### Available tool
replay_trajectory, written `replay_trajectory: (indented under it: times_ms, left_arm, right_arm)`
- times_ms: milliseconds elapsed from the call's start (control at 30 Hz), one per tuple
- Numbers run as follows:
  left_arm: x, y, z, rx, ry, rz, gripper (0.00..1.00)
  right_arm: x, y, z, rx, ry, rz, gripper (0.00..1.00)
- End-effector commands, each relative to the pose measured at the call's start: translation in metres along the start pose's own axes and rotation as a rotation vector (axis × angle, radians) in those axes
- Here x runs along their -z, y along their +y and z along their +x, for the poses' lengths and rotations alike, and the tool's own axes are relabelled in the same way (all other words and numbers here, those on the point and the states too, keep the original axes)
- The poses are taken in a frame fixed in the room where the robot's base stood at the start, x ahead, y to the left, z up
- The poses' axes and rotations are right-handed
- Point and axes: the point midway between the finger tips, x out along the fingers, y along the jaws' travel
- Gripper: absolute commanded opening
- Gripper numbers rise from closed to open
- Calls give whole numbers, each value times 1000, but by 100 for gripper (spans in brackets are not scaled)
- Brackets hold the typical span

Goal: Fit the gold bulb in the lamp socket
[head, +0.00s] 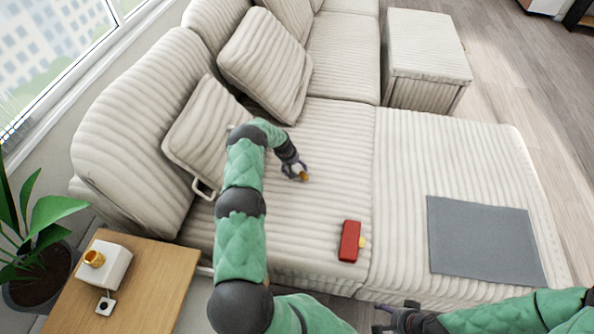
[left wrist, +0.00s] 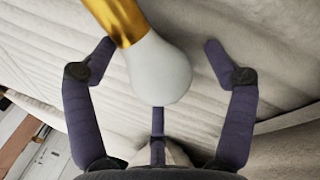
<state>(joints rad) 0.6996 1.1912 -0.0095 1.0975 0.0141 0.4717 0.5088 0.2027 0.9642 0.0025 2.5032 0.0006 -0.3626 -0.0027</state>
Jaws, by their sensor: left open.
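The gold bulb has a white glass end (left wrist: 160,72) and a gold base (left wrist: 117,18). In the head view its gold part (head: 303,176) shows small on the sofa seat, at my left gripper's tips. My left gripper (head: 294,172) is open. In the left wrist view the bulb lies between its spread fingers (left wrist: 160,60), with gaps at both sides. The lamp socket appears to be the gold ring (head: 94,258) on a white box (head: 113,268) on the side table at lower left. My right gripper (head: 380,317) is at the bottom edge, its fingers apart and empty.
A red block with a yellow end (head: 349,241) lies on the seat. A grey mat (head: 481,240) lies at right. Cushions (head: 265,62) stand along the backrest. The wooden side table (head: 150,292) holds a small button box (head: 105,306), beside a potted plant (head: 40,225).

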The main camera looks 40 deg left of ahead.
Motion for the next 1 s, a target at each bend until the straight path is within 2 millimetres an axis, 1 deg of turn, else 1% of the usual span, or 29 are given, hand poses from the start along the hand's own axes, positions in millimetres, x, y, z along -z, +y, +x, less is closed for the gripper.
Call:
replay_trajectory:
  times_ms: [233,267,300,367,400,433,533,567,767,867,1000]
  left_arm:
    - [0,1,0,0,0,1,84]
    - [0,1,0,0,0,1,76]
    - [0,1,0,0,0,1,65]
    - [0,1,0,0,0,1,48]
    - [0,1,0,0,0,1,36]
    - [0,0,0,0,0,1,32]
    - [0,0,0,0,0,1,32]
    - [0,0,0,0,0,1,27]
    - [0,1,0,0,0,1,27]
    - [0,2,-4,0,0,1,27]
    - [1,6,-16,-1,1,1,27]
  right_arm:
    - [0,0,0,0,1,0,78]
    - [0,0,0,0,1,0,78]
    - [0,0,0,0,1,0,78]
    - [0,0,0,0,1,0,78]
    - [0,0,0,0,1,0,78]
    - [0,0,0,0,1,0,78]
    - [0,0,0,0,1,0,78]
    - [0,0,0,0,1,0,78]
    - [0,0,-1,0,0,0,78]
    - [0,-1,-3,0,0,0,78]
    - [0,-4,-10,0,0,0,78]
